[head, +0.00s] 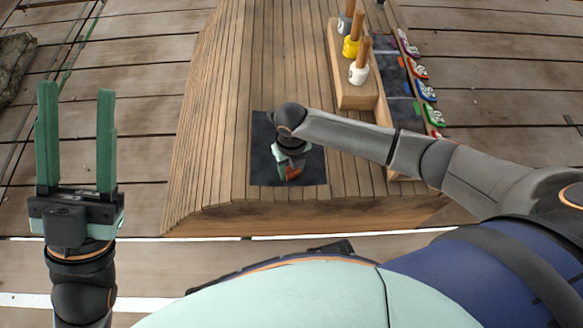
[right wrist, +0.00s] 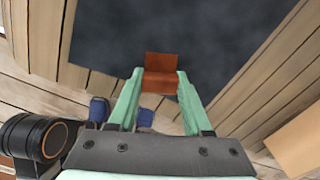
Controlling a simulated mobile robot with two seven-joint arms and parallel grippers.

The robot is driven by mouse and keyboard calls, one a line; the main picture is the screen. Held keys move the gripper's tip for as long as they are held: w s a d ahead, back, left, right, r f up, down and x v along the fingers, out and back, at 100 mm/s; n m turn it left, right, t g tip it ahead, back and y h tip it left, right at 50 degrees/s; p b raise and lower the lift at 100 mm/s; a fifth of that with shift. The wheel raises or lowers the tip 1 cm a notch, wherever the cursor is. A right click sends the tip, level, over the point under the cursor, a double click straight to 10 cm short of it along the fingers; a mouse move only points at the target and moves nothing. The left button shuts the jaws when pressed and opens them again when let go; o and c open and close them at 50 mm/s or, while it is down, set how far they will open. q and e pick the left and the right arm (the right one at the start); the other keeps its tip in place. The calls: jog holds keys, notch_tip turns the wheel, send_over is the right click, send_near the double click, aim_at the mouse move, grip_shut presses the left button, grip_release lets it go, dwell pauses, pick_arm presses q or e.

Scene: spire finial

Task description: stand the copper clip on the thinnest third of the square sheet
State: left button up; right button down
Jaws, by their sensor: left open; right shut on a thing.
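The dark square sheet (head: 262,150) lies near the front edge of the wooden slatted surface. It fills much of the right wrist view (right wrist: 205,35). It looks evenly dark, and I cannot tell its thirds apart by thickness. My right gripper (head: 289,174) points down over the sheet's front part. It is shut on the copper clip (right wrist: 160,63), a small orange-brown piece between the green fingertips, partly visible in the head view (head: 293,173). I cannot tell whether the clip touches the sheet. My left gripper (head: 77,92) is open and empty, raised at the left, away from the sheet.
A wooden block (head: 356,94) with several wooden-handled tools stands right of the sheet, beyond my right forearm. Next to it lies a dark strip (head: 395,70) with several coloured, numbered tags along its right side. The slatted surface left of the sheet is clear.

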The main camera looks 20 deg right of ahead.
jog(key=shift+f, duration=0.1)
